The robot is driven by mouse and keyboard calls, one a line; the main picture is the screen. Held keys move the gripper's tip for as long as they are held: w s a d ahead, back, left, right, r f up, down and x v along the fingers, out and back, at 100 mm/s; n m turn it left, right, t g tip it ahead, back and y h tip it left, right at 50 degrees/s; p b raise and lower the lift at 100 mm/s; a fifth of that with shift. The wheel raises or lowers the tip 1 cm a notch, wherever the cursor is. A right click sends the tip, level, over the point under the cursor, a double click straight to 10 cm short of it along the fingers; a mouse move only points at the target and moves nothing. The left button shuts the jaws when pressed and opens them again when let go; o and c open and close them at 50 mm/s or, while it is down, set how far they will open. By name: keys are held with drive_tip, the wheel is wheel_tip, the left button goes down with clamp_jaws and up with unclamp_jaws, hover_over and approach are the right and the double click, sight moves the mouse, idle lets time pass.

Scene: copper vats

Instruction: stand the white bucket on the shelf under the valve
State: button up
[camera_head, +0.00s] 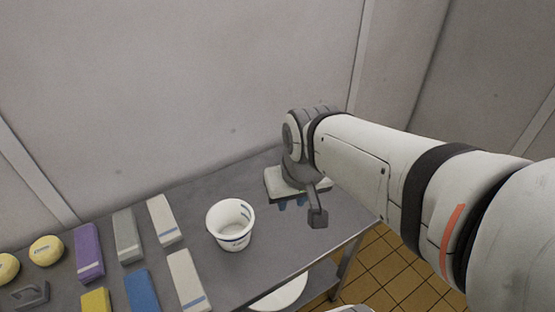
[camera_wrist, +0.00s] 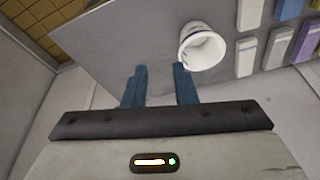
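The white bucket (camera_head: 231,226) stands upright on the grey table (camera_head: 260,265), near its right part. In the wrist view the bucket (camera_wrist: 203,48) shows just beyond the right fingertip, with its open mouth toward the camera. My gripper (camera_head: 292,204) is to the right of the bucket, apart from it. In the wrist view my gripper (camera_wrist: 160,70) has its two blue fingers spread, with nothing between them. No valve shows in either view, and I cannot identify the shelf under it.
Purple (camera_head: 88,252), blue (camera_head: 141,291), grey and white blocks lie left of the bucket. Yellow round pieces (camera_head: 46,250) are at the far left. A lower level with a white round thing (camera_head: 283,292) shows below the table. A wall stands behind; tiled floor (camera_head: 395,265) is at right.

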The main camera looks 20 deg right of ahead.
drive_tip(key=shift+o, duration=0.4)
drive_tip(key=shift+s+d+r, duration=0.2)
drive_tip(key=shift+s, duration=0.35)
drive_tip(key=shift+s+d+r, duration=0.15)
drive_tip(key=shift+s, duration=0.35)
drive_tip(key=shift+o, duration=0.2)
drive_tip(key=shift+w+f, duration=0.1)
drive_tip(key=shift+f, duration=0.1)
drive_tip(key=shift+m+y, duration=0.3)
drive_tip(key=shift+y, duration=0.3)
drive_tip(key=w+a+f+b, duration=0.2)
drive_tip(key=w+f, duration=0.4)
drive_tip(key=f, duration=0.3)
drive_tip(key=w+a+f+b, duration=0.3)
drive_tip(key=w+f, duration=0.4)
drive_tip(key=f, duration=0.3)
drive_tip(key=w+a+f+b, duration=0.2)
drive_tip(key=w+f, duration=0.4)
drive_tip(key=f, duration=0.4)
drive_tip(key=shift+w+a+b, duration=0.2)
drive_tip(key=shift+w+b, duration=0.2)
drive_tip(key=shift+b, duration=0.4)
drive_tip(key=shift+c, duration=0.5)
clamp_jaws()
